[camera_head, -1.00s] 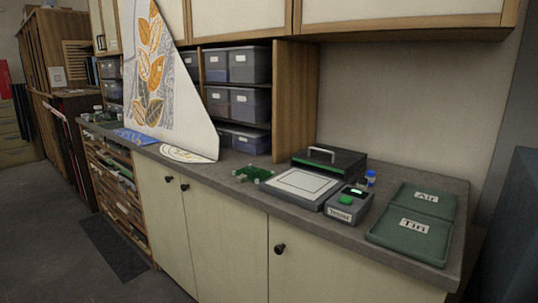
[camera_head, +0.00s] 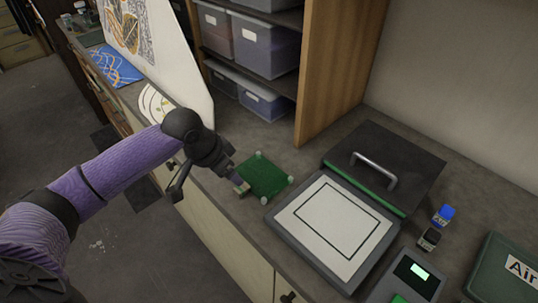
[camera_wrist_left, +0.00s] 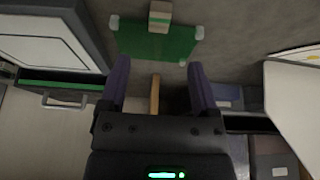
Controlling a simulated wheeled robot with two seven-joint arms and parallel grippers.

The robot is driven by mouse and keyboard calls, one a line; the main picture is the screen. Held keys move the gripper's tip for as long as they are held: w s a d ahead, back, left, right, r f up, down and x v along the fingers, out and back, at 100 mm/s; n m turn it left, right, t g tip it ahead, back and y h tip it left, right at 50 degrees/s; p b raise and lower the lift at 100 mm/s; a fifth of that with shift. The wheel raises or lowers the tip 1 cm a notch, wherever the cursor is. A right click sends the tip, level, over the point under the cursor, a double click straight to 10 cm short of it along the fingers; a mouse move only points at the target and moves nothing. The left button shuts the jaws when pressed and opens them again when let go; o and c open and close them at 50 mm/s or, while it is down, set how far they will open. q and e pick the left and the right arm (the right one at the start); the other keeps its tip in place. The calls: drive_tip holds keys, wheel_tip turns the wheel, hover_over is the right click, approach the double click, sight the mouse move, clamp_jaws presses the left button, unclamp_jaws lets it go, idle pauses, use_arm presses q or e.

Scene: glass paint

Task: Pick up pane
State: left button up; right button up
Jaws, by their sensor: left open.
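A flat green rectangle (camera_head: 266,178) with pale round corner pieces lies on the grey counter. It also shows in the left wrist view (camera_wrist_left: 140,40). I cannot tell whether this is the pane itself or a support with a clear pane on it. A small pale striped block (camera_wrist_left: 160,17) sits at the middle of its far edge in the wrist view. My left gripper (camera_head: 232,178) hangs beside the rectangle's left edge in the head view. In the wrist view its two purple fingers (camera_wrist_left: 160,78) are apart with nothing held between them. My right gripper is out of view.
Right of the green rectangle is a grey box with a framed white top (camera_head: 332,228). A dark handled lid (camera_head: 405,160), a small bottle (camera_head: 443,214) and a device with a lit screen (camera_head: 418,270) stand near it. A tall patterned sheet (camera_head: 165,45) leans behind my arm.

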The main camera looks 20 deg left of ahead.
sight(239, 189)
use_arm(q)
drive_tip(key=f, duration=0.3)
drive_tip(key=shift+d+b, duration=0.25)
drive_tip(key=shift+b, duration=0.05)
drive_tip(key=b+x, duration=0.1)
drive_tip(key=x, duration=0.3)
drive_tip(key=shift+w+a+f, duration=0.1)
drive_tip(key=shift+w+f, duration=0.05)
drive_tip(key=shift+f, duration=0.4)
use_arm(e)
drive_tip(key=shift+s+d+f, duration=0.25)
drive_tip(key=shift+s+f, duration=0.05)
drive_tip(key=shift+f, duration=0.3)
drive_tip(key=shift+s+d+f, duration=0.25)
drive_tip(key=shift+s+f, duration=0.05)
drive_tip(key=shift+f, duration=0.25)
use_arm(q)
drive_tip(key=shift+c, duration=1.2)
clamp_jaws()
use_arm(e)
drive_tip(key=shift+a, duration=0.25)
